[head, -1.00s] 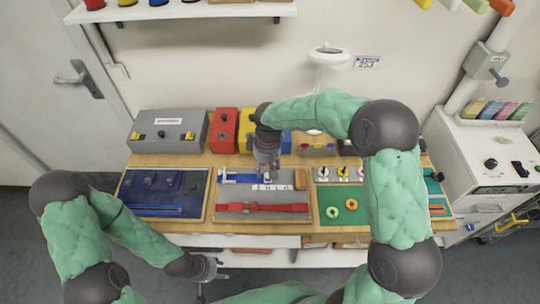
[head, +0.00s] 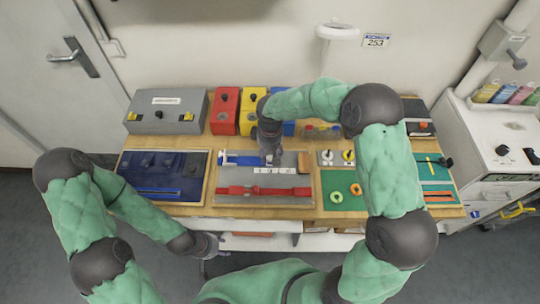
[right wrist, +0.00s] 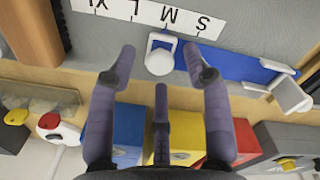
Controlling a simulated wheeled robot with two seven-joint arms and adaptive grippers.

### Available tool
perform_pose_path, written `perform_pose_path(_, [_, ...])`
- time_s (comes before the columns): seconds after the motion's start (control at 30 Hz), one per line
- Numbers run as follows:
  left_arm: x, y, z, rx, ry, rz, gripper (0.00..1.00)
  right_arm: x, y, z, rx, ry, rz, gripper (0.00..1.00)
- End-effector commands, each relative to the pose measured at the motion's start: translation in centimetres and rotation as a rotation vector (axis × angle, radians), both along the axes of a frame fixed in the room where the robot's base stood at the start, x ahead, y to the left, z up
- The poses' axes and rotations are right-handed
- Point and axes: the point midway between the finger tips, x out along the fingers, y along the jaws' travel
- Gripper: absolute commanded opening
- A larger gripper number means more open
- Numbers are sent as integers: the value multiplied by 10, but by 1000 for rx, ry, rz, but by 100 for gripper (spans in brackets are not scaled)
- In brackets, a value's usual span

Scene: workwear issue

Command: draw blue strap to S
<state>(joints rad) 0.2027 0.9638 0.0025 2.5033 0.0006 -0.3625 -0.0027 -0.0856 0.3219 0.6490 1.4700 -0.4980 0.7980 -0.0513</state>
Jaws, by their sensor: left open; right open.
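The blue strap (head: 239,160) lies on the grey middle panel (head: 228,178), along its back edge. It also shows in the right wrist view (right wrist: 235,64), with a white tab (right wrist: 160,62) at one end and a white buckle (right wrist: 290,96) at the other. A white size strip (right wrist: 150,12) with letters S, M, L and XL runs beside it; the tab sits level with M. My right gripper (right wrist: 161,72) is open, its fingers spread around the tab; contact cannot be told. My left gripper (head: 212,245) is open, in front of the table, apart from the panel.
A red strap (head: 263,191) lies at the front of the grey panel. A blue tray (head: 140,165) is to the left, a green board (head: 335,180) to the right. A grey box (head: 165,112) and red (head: 225,112) and yellow boxes (head: 251,112) stand behind.

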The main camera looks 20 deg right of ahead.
Motion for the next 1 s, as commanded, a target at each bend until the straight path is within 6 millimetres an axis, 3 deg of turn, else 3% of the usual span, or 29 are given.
perform_pose_path(0.37, [0, 0, -1, 0, 0, 0, 46, 0, 0, -7, 1, -2, 0, 50])
perform_pose_path(0.4, [0, 0, -1, 0, 0, 0, 46, 0, 0, -7, 1, -2, 0, 47])
perform_pose_path(0.57, [0, 0, -1, 0, 0, 0, 46, 0, 0, -7, 1, -2, 0, 2])
perform_pose_path(0.6, [0, 0, -1, 0, 0, 0, 46, 0, 0, -7, 1, -2, 0, 0])
perform_pose_path(0.8, [0, 0, -1, 0, 0, 0, 46, 1, 3, -7, 0, -1, 1, 0])
perform_pose_path(1.0, [0, 0, -2, 0, 0, 0, 46, 9, 31, -7, 1, -2, 3, 0])
